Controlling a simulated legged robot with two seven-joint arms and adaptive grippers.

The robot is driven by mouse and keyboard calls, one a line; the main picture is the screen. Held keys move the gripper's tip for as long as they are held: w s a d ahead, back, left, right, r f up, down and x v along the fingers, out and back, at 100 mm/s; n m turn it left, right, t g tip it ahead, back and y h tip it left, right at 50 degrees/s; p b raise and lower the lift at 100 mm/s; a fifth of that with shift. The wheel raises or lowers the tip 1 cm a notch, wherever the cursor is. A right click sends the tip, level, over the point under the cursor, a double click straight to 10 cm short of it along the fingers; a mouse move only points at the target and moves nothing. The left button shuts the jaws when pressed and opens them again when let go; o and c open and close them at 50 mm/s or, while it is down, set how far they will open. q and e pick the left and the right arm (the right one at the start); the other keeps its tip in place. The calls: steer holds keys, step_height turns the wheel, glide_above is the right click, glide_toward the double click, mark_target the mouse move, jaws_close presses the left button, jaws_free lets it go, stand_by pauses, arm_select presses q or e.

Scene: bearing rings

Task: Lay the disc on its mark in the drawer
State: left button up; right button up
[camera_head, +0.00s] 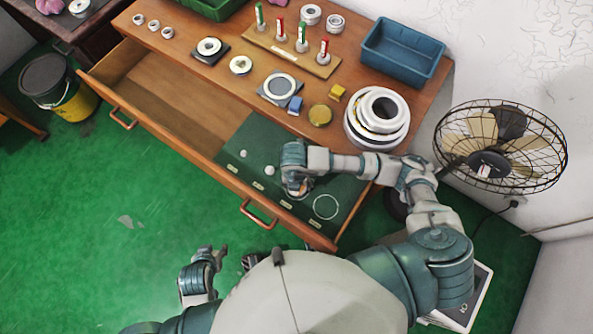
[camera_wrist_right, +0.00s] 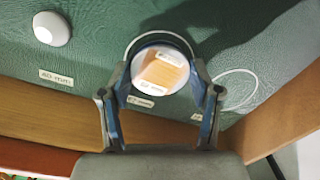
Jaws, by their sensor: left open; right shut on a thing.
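My right gripper (camera_head: 297,190) is over the green mat in the open drawer (camera_head: 259,205). A thin white ring mark (camera_wrist_right: 160,35) shows just beyond the disc's far edge. I cannot tell whether the disc touches the mat. My left gripper (camera_head: 217,257) is open and empty outside the drawer.
Small white discs (camera_head: 244,153) (camera_head: 269,170) rest on the mat, left of my right gripper. The cabinet top holds stacked rings (camera_head: 377,118), a blue bin (camera_head: 404,51) and a peg board (camera_head: 292,52). A fan (camera_head: 500,147) stands at right. The drawer's left part is bare.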

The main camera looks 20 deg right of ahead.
steer(key=shift+r, duration=0.1)
stand_by(0.7)
stand_by(0.7)
steer(key=o, duration=1.7)
steer(key=r, duration=1.1)
steer(key=shift+w+a+r, duration=0.1)
steer(key=shift+a+r, duration=0.15)
steer(key=shift+r, duration=0.05)
steer(key=f, duration=1.2)
steer(key=shift+d, duration=0.25)
steer(key=shift+r, duration=0.1)
